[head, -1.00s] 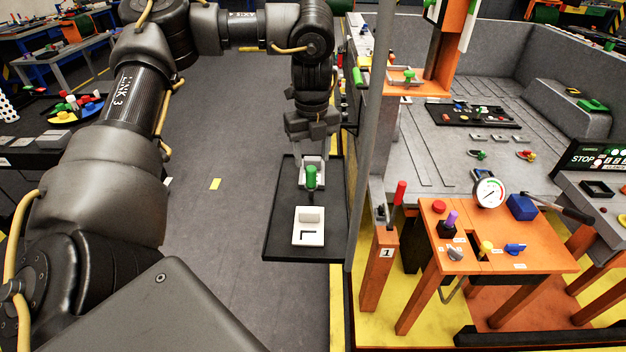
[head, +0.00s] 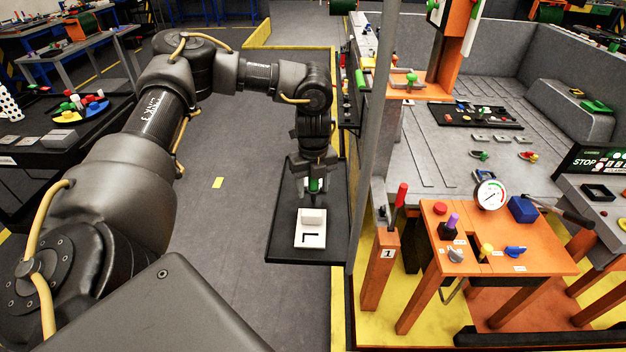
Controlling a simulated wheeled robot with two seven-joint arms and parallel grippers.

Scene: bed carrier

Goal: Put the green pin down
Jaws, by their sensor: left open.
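A green pin (head: 315,185) shows above the black tray (head: 281,230), behind the white block (head: 311,228) with a black L mark. My left gripper (head: 314,182) is open and points down, with its dark fingers around or just beside the pin's green head. Whether the fingers touch the pin cannot be told. The pin's lower part and what is behind it are largely hidden by the gripper. My right gripper is not in view.
A grey post (head: 374,130) stands close to the right of the tray. An orange table (head: 540,252) with a gauge (head: 490,195) and several knobs stands farther right. A dark table (head: 80,140) is at the left.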

